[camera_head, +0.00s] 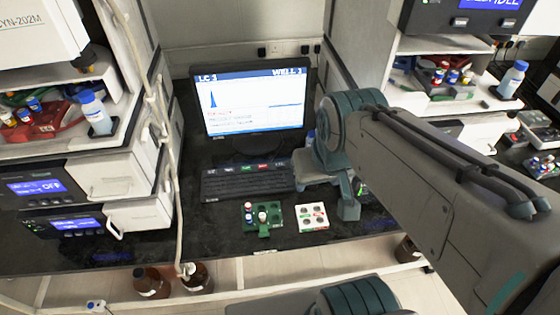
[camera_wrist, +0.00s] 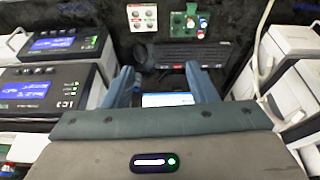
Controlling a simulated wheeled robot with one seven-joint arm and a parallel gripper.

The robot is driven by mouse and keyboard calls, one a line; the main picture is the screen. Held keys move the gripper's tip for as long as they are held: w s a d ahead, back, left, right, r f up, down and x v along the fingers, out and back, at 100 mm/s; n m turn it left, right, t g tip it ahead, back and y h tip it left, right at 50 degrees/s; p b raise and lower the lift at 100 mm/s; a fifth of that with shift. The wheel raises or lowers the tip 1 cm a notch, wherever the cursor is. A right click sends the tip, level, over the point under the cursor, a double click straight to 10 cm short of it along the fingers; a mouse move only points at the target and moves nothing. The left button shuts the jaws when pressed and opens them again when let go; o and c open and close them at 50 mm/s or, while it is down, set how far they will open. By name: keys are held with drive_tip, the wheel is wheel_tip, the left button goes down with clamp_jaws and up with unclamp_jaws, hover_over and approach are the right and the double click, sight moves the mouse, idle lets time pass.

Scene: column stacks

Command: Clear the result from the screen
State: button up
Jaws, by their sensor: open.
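The screen (camera_head: 252,100) stands upright at the back of the dark bench in the head view. It is lit, with "LC 3" and "WELL 1" along the top, a blue peak and text lines. The keyboard (camera_head: 247,182) lies in front of it, with several coloured keys (camera_head: 246,167) along its back edge. My gripper (camera_head: 325,188) is at the right end of the keyboard. In the wrist view, my gripper (camera_wrist: 161,82) has its fingers apart and empty; the keyboard (camera_wrist: 185,54) lies beyond them and part of the lit screen (camera_wrist: 167,99) shows between them. Contact cannot be told.
A green vial rack (camera_head: 277,216) and a white rack (camera_head: 312,217) stand in front of the keyboard. Instrument stacks with their own displays (camera_head: 38,188) flank the bay. A pale tube (camera_head: 168,130) hangs at the left. Brown bottles (camera_head: 151,282) stand below the bench.

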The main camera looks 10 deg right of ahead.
idle(0.3)
clamp_jaws()
idle(1.6)
